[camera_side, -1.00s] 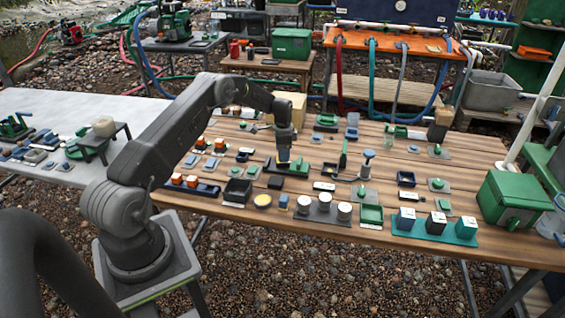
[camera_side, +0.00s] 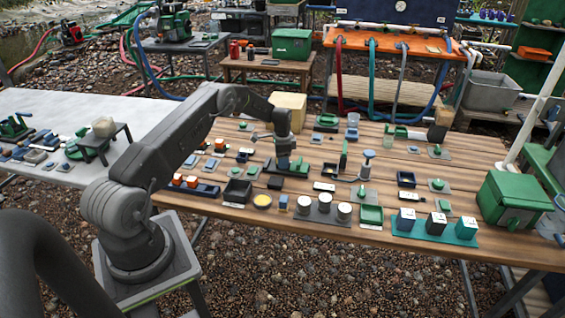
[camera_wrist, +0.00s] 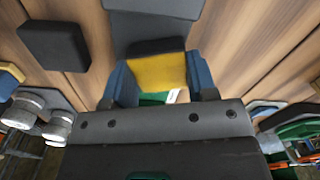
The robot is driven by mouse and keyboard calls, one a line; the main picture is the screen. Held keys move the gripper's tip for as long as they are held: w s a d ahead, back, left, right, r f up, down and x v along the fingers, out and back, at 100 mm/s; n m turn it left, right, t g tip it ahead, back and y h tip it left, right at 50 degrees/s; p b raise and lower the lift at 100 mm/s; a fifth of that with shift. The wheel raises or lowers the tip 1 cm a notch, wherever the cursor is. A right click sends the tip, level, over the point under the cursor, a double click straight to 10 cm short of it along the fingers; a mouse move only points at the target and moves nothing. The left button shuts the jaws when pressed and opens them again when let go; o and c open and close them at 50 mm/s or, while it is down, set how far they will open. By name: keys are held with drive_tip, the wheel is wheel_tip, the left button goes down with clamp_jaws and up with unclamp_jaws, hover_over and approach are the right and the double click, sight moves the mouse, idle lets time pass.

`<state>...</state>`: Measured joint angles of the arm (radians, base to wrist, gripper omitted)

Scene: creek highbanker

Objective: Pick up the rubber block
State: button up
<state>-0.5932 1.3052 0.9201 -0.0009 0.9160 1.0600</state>
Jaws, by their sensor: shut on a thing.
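My gripper (camera_side: 285,166) points down at the green tray (camera_side: 303,171) in the middle of the wooden table. In the wrist view its two blue-grey fingers (camera_wrist: 158,88) stand on either side of a yellow block (camera_wrist: 158,70) and are shut on it. A dark piece (camera_wrist: 155,46) shows against the block's far edge. I cannot tell from its look whether the yellow block is rubber. A separate plain black block (camera_wrist: 54,45) lies loose on the planks beside the gripper; it also shows in the side view (camera_side: 275,183).
A blue-topped upright tool (camera_side: 367,163) stands to the right. Bare planks show between items.

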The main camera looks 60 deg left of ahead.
drive_tip(key=shift+r, duration=0.15)
drive_tip(key=shift+r, duration=0.6)
wheel_tip(320, 180, up, 3)
drive_tip(key=shift+r, duration=0.1)
drive_tip(key=s+a+r, duration=0.5)
drive_tip(key=s+r, duration=0.1)
drive_tip(key=s, duration=0.4)
drive_tip(key=shift+a+r, duration=0.2)
drive_tip(key=shift+a, duration=0.2)
